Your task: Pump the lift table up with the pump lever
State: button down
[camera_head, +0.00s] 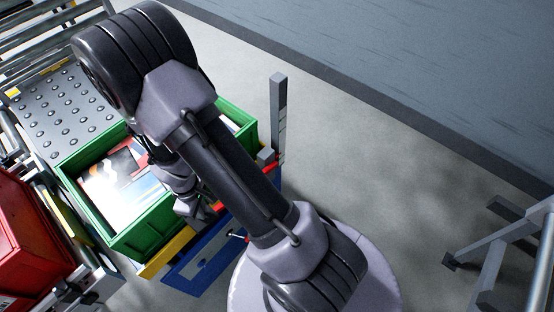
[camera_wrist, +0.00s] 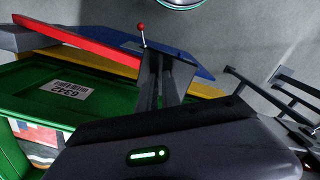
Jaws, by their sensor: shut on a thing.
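The red pump lever (camera_wrist: 85,46) is a long bar that runs from the upper left to my fingers in the wrist view. In the head view, parts of the lever (camera_head: 218,206) show on both sides of my arm, which hides its middle. My gripper (camera_wrist: 162,72) is shut on the lever near its end; my gripper (camera_head: 203,212) is partly hidden in the head view. The lift table has a blue part (camera_head: 205,262) and a yellow edge (camera_head: 166,252). A green crate (camera_head: 125,238) with a label sits above them, holding printed items.
A small red-knobbed stick (camera_wrist: 142,34) stands by the blue part. A grey post (camera_head: 278,105) rises beyond the crate. A ball-transfer table (camera_head: 62,115) and red bin (camera_head: 25,235) are at left. A metal frame (camera_head: 500,250) stands right; floor between is clear.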

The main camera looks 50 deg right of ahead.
notch_tip(320, 180, down, 18)
jog(key=b, duration=1.1)
notch_tip(320, 180, up, 24)
jog(key=p, duration=1.7)
jog(key=shift+d+f, duration=0.15)
jog(key=shift+f, duration=0.25)
